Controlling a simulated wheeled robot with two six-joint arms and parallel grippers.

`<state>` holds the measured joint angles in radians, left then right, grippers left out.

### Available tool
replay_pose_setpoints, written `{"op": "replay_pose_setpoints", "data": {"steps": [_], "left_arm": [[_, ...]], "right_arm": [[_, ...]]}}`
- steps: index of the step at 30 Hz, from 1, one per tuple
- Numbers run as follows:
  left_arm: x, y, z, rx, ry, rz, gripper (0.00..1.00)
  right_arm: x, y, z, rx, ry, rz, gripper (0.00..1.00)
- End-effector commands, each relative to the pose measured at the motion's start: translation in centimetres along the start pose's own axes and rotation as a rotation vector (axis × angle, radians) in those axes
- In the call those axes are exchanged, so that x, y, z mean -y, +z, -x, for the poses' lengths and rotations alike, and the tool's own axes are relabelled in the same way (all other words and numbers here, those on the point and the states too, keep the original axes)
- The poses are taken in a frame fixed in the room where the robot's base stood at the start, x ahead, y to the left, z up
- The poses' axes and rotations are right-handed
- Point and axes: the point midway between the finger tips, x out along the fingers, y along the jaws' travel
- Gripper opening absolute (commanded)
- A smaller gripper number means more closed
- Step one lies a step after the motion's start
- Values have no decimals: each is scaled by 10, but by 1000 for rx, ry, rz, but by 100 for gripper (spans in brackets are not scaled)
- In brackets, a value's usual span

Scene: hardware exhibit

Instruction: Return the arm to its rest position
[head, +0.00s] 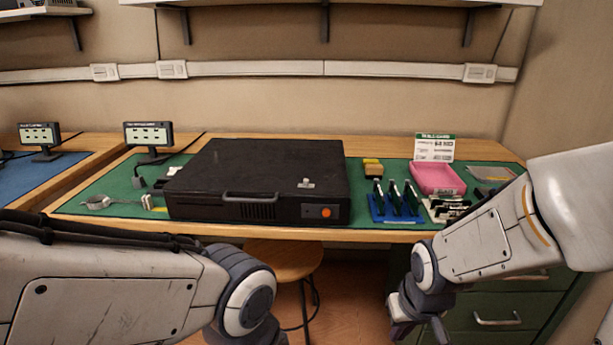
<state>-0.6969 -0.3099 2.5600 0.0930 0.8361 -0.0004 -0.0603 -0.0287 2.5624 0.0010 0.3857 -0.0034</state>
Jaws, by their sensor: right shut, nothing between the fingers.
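My right arm (485,235) comes in from the right, in front of the workbench. Its gripper (418,328) hangs low at the bottom of the head view, below the bench edge and in front of the green drawers. It is shut and empty. My left arm (110,290) comes in from the left across the lower part of the view. Its wrist points down and the left gripper is outside the picture.
A black case (265,180) sits on the green mat (120,195) of the wooden bench. Right of it are a blue rack (395,210), a pink tray (437,178) and a small sign (434,147). A round stool (285,258) stands under the bench between my arms.

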Motion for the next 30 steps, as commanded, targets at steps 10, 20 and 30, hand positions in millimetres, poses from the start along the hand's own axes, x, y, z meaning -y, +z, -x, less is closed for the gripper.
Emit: {"op": "replay_pose_setpoints", "data": {"steps": [10,20,30], "left_arm": [[0,0,0,0,0,0,50],[-1,0,12,1,0,0,50],[-6,-4,84,0,0,0,50]], "right_arm": [[93,53,46,101,-99,332,0],[130,108,92,185,-151,574,0],[129,90,161,185,-149,562,0]]}}
